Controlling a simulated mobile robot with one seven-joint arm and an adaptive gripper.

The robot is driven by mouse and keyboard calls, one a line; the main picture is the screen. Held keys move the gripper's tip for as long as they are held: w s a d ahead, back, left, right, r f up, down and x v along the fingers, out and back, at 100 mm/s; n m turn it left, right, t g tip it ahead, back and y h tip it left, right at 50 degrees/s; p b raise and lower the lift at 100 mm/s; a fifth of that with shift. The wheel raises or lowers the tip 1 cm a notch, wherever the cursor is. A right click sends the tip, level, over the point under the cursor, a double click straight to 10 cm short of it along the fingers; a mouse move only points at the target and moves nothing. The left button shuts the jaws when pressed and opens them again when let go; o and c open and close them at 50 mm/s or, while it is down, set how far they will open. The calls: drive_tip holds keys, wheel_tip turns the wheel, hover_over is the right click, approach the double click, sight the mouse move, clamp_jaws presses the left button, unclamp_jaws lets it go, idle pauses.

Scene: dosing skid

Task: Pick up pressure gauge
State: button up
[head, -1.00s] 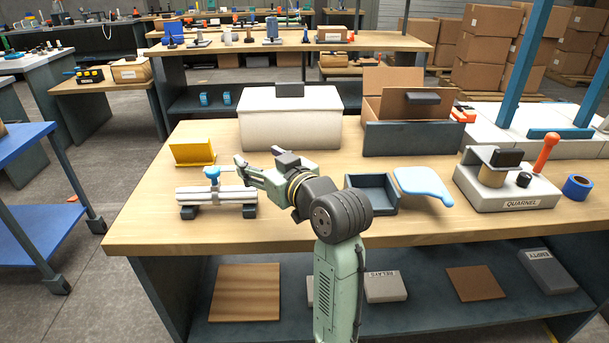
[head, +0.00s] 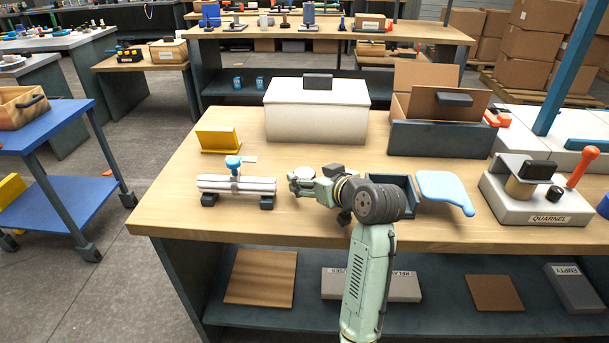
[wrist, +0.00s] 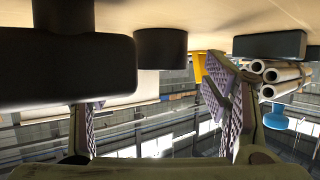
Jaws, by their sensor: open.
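A small round thing with a pale top (head: 303,173), which looks like the pressure gauge, stands on the bench right of the pipe stand. In the wrist view a dark short cylinder (wrist: 160,50), seemingly the same thing, stands on the table surface, which is at the top of that picture. My gripper (head: 297,184) is low over the bench beside it and partly covers it in the head view. Its fingers (wrist: 165,115) are apart with nothing held; the cylinder lines up with the gap between them. I cannot tell whether they touch it.
A pipe stand (head: 237,186) with a blue handwheel is left of my gripper, close to one finger. A yellow holder (head: 218,140) and a white box (head: 316,112) stand behind. A dark tray (head: 403,190) is partly hidden by my arm. The front left bench is clear.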

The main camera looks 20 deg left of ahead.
sight(303, 171)
drive_tip(key=shift+x, duration=1.25)
drive_tip(key=shift+c, duration=0.5)
drive_tip(key=shift+r, duration=0.1)
drive_tip(key=c, duration=1.2)
drive_tip(key=shift+c, duration=0.2)
